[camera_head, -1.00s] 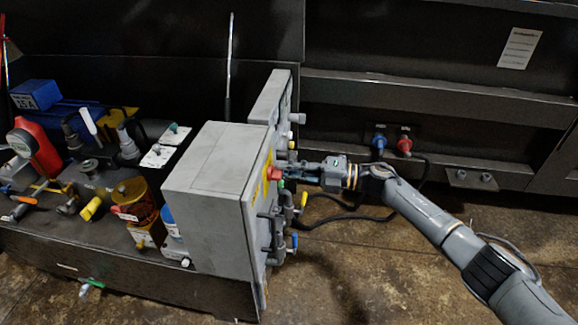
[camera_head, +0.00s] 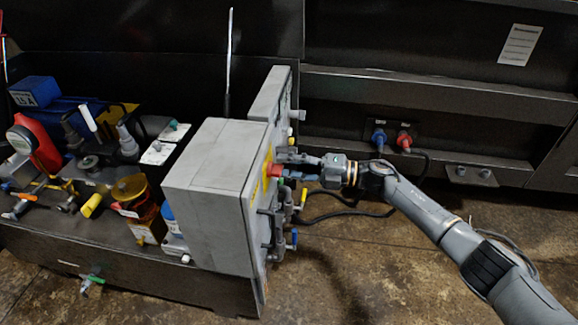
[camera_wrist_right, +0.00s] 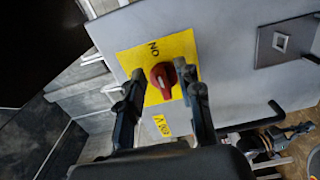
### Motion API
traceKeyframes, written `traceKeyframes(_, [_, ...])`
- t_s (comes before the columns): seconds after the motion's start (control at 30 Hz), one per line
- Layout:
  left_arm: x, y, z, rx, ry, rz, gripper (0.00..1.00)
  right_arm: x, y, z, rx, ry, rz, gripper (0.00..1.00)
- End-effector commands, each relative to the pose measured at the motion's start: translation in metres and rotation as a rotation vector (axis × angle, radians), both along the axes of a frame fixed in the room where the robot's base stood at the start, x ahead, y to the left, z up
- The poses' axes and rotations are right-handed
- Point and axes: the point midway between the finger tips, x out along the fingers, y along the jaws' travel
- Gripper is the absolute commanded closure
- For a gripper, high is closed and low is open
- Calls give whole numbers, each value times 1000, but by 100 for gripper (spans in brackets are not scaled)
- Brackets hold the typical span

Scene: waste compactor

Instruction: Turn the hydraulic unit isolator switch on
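The isolator switch is a red rotary knob (camera_wrist_right: 163,78) on a yellow plate (camera_wrist_right: 185,48) marked "ON", on a grey cabinet (camera_head: 215,165). In the head view the red knob (camera_head: 274,170) shows on the cabinet's right-hand face. In the head view my right gripper (camera_head: 296,168) points left at the knob. I cannot tell how deep the fingertips reach around it. My left gripper is not in view.
Pipes with a yellow-handled valve (camera_head: 303,197) and a blue-handled valve (camera_head: 294,238) stick out below the switch. A grey latch plate (camera_wrist_right: 280,42) sits beside it. Blue (camera_head: 379,137) and red (camera_head: 404,140) connectors with hoses are on the back wall. The floor at right is free.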

Motion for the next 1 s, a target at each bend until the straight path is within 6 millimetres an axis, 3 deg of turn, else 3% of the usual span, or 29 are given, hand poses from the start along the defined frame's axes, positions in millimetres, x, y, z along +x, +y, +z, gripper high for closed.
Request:
traceKeyframes(0.27, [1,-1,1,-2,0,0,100,-2,-8,-1,-1,0,0,65])
traceKeyframes(0.7, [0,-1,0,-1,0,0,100,-24,-91,-1,-2,1,-2,65])
traceKeyframes(1.0, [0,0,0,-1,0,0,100,-31,-116,0,0,0,0,65])
